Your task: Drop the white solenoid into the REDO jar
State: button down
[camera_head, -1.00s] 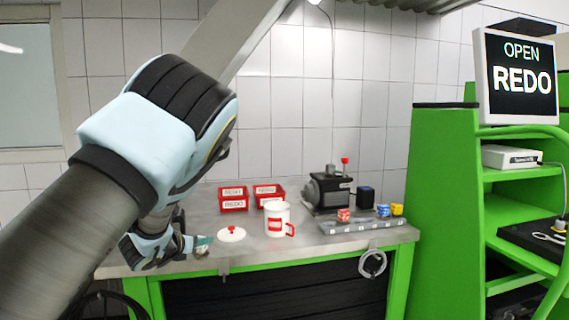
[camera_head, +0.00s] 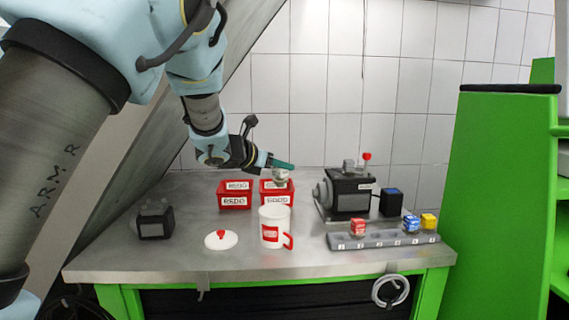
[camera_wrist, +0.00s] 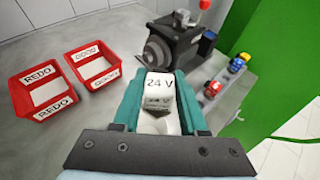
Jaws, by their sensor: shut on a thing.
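My gripper (camera_head: 282,166) is shut on the white solenoid (camera_head: 281,178), marked 24 V in the wrist view (camera_wrist: 158,88), between teal fingers. It is held in the air above the white jar, in front of the red bins in the head view. The white jar (camera_head: 268,238) stands upright on the bench with a red handle and a red label too small to read. Its lid is off. The round white lid (camera_head: 221,240) with a red knob lies to its left. In the wrist view, white shows below the solenoid, probably the jar, largely hidden by the gripper.
Two red bins stand behind the jar: one labelled REDO (camera_head: 235,203) and one seemingly GOOD (camera_head: 265,203). A dark pump (camera_head: 349,195) and a numbered rack (camera_head: 383,240) with coloured cubes are right. A dark block (camera_head: 155,222) sits left. A green shelf unit (camera_head: 492,200) stands right.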

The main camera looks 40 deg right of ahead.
aim_at(275, 182)
jog(key=shift+f+b, duration=1.3)
jog(key=shift+f, duration=1.4)
jog(key=shift+c, duration=1.8)
grip_release()
jog(key=shift+a, duration=0.1)
jog(key=b+v, duration=0.3)
jog(key=v, duration=0.7)
jog(key=shift+a+r, duration=0.2)
jog(key=shift+a, duration=0.1)
